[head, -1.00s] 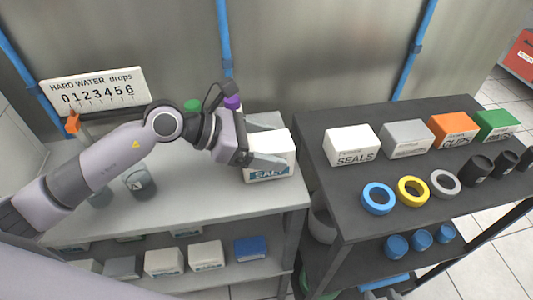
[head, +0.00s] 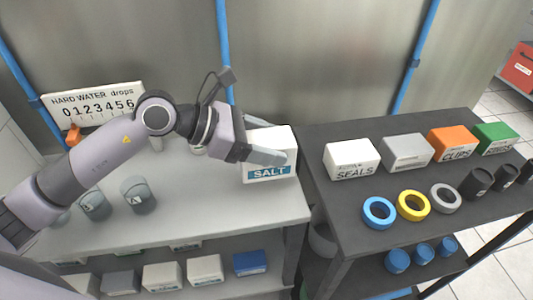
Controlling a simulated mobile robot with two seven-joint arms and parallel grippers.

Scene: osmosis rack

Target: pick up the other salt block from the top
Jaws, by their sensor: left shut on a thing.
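The white salt block (head: 269,173), with a blue SALT label on its front, is at the right end of the light grey shelf top (head: 215,205). My left gripper (head: 265,145) comes in from the left and is shut on this block, one finger lying along its front upper part. The block is upright with its label facing the front. I cannot tell if a small gap lies under it. The far finger is mostly hidden behind the block. My right gripper is out of view.
Beakers (head: 137,195) stand at the left of the shelf, near the HARD WATER drops sign (head: 95,103). White boxes (head: 205,269) and a blue box (head: 250,262) sit below. The dark right rack (head: 335,205) holds a SEALS box (head: 351,158), other boxes and rings.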

